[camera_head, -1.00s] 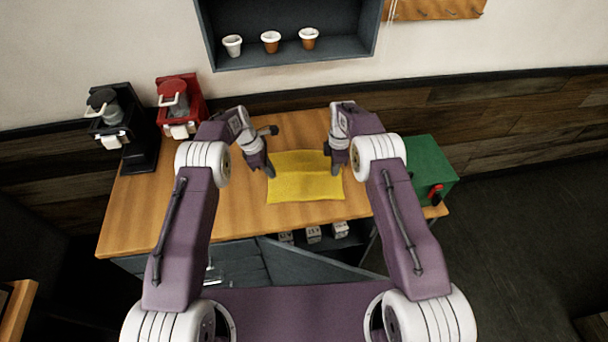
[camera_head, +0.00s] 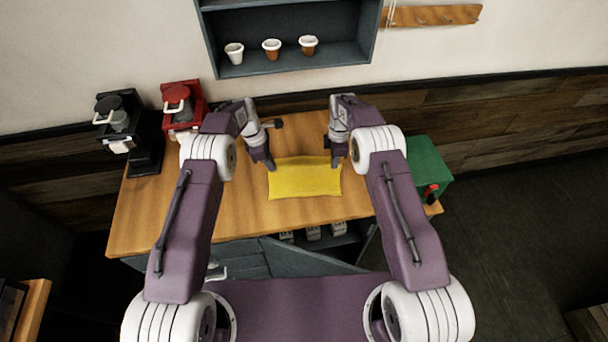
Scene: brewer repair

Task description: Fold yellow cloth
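The yellow cloth (camera_head: 305,180) lies on the wooden counter in the middle of the head view. It is a wide, short rectangle with its far edge between my two grippers. My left gripper (camera_head: 270,164) points down at the cloth's far left corner. My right gripper (camera_head: 336,162) points down at its far right corner. The fingertips are small and seen from behind the arms, so I cannot tell whether either gripper is open or shut on the cloth.
The wooden counter (camera_head: 240,213) is clear in front of the cloth. A black brewer (camera_head: 140,135) and a red brewer (camera_head: 183,107) stand at the back left. A green box (camera_head: 428,165) with a red part stands at the right. A wall shelf (camera_head: 350,55) holds three cups.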

